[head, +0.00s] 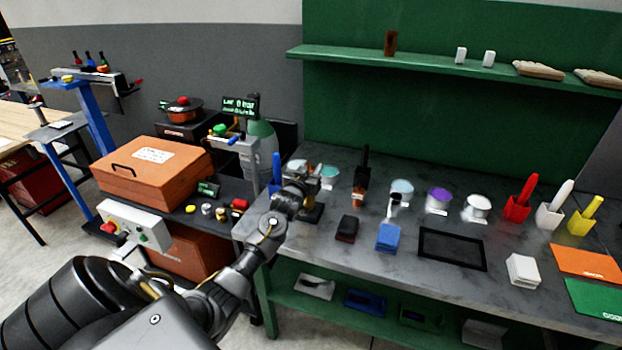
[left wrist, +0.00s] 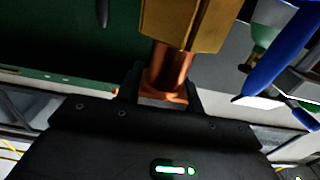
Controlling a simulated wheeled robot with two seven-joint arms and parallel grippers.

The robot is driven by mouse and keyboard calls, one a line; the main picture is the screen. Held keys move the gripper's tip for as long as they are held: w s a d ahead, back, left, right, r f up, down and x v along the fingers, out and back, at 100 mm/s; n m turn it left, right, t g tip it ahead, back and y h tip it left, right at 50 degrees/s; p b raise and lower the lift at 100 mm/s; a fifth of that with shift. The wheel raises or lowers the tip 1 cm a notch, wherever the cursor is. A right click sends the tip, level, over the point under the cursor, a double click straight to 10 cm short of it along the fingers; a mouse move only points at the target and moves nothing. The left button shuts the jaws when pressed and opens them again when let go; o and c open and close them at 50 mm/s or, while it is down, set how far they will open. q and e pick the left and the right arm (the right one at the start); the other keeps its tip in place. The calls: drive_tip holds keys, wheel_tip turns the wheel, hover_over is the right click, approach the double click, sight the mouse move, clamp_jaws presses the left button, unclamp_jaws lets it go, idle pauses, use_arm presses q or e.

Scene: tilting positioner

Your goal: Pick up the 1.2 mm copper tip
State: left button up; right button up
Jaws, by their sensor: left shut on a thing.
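My left gripper (head: 303,187) is over the left end of the grey workbench in the head view. In the left wrist view its fingers (left wrist: 165,88) are shut on a copper tip (left wrist: 168,68), a short round piece with a flared lower end. A wider, faceted brass-coloured part (left wrist: 186,24) sits directly above the copper; I cannot tell whether they are joined. No size marking is readable on the copper. In the head view the held piece is small and partly hidden by the gripper. My right gripper is not in view.
The workbench (head: 340,262) carries several round tubs, a dark block (head: 346,228), a blue block (head: 388,237) and a black-framed mat (head: 452,249). A blue upright item (head: 276,168) stands close left of the gripper. An orange case (head: 150,175) is further left.

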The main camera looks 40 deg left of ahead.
use_arm(q)
drive_tip(key=s+d+r+b, duration=0.2)
drive_tip(key=s+r+b, duration=0.1)
drive_tip(key=s+r, duration=0.7)
drive_tip(key=v, duration=0.4)
drive_tip(key=shift+a+r, duration=0.2)
drive_tip(key=shift+a, duration=0.1)
